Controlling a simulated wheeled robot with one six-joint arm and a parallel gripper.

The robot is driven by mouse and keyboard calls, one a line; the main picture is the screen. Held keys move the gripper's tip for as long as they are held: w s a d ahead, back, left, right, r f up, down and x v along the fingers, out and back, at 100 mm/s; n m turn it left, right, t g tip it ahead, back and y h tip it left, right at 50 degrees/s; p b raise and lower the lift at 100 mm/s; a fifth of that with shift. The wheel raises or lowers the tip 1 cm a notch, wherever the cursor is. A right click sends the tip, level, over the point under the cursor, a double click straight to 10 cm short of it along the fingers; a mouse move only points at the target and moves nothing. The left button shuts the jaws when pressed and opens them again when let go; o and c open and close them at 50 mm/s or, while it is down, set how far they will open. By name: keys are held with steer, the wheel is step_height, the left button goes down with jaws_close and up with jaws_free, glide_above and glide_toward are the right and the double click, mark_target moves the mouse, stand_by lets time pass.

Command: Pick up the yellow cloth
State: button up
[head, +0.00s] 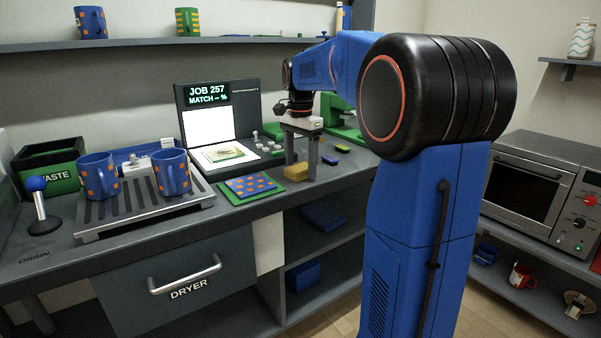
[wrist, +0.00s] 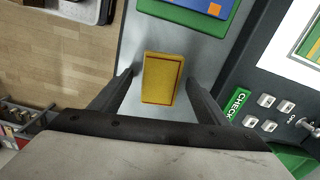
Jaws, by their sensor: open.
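The yellow cloth (wrist: 161,78) is a small, folded-looking rectangle lying flat on the grey counter. In the head view the cloth (head: 294,171) shows low beside my gripper's fingers, partly hidden by them. My gripper (head: 301,172) points down over the counter. In the wrist view my gripper (wrist: 158,85) is open, with one finger on each side of the cloth and a gap on both sides. Nothing is held. I cannot tell exactly how high the fingertips are above the counter.
A green board with a blue orange-spotted sheet (head: 250,187) lies left of the cloth. The machine with a screen (head: 217,122) stands behind. Small green and blue blocks (head: 329,160) lie to the right. Two blue mugs (head: 172,172) stand on a drain rack (head: 148,222) at left.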

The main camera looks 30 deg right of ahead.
mark_target(300, 167)
steer(key=shift+c, duration=0.4)
steer(key=c, duration=1)
steer(key=shift+r, duration=0.15)
steer(key=shift+c, duration=0.2)
step_height(300, 167, up, 10)
steer(key=shift+o, duration=0.4)
